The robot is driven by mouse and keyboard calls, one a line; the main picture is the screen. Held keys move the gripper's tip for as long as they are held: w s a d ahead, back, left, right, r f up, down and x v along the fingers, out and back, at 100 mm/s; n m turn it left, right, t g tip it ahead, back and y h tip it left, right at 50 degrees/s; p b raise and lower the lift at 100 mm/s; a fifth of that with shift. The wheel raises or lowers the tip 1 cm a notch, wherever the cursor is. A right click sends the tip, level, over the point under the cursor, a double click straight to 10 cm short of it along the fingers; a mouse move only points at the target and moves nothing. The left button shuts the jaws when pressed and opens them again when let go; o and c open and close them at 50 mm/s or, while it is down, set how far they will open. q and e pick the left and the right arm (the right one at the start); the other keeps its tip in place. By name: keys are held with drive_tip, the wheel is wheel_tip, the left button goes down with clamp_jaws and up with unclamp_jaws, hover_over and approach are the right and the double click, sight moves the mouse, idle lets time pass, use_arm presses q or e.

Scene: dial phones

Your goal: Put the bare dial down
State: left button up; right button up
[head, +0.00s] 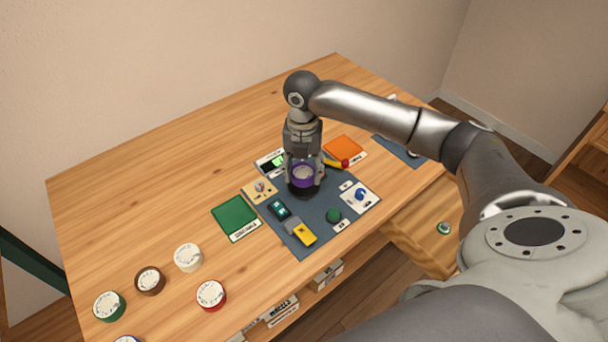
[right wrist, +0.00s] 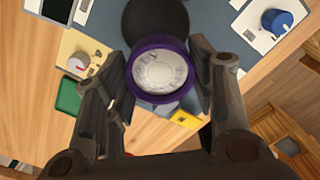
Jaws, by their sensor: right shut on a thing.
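My right gripper (head: 302,168) points down over the blue-grey mat (head: 315,215) and is shut on a purple-rimmed dial (head: 303,178) with a pale face. In the right wrist view the purple dial (right wrist: 160,72) sits between the fingers, face toward the camera. A black round piece (right wrist: 155,25) shows beyond it, partly hidden by the dial. In the head view this black piece (head: 301,191) lies on the mat just under the dial; I cannot tell whether they touch. My left gripper is not in view.
Several dials, such as a red one (head: 211,295), a white one (head: 188,257) and a brown one (head: 150,281), lie at the table's front left. A green pad (head: 234,215), an orange pad (head: 343,147) and a blue knob (head: 361,194) surround the gripper.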

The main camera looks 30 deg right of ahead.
sight(304, 176)
drive_tip(key=shift+w+d+f, duration=0.25)
drive_tip(key=shift+w+f, duration=0.1)
drive_tip(key=shift+f, duration=0.15)
drive_tip(key=shift+w+d+f, duration=0.2)
drive_tip(key=shift+w+f, duration=0.15)
drive_tip(key=shift+f, duration=0.1)
drive_tip(key=f, duration=0.1)
drive_tip(key=f+p, duration=0.1)
drive_tip(key=f, duration=0.1)
drive_tip(key=shift+w+d, duration=0.1)
drive_tip(key=shift+d, duration=0.1)
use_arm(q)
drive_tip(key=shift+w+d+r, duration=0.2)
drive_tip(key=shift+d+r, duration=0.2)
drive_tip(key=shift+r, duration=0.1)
use_arm(e)
drive_tip(key=shift+f, duration=0.25)
drive_tip(key=shift+f, duration=0.15)
drive_tip(key=o, duration=1.1)
drive_tip(key=shift+f, duration=0.1)
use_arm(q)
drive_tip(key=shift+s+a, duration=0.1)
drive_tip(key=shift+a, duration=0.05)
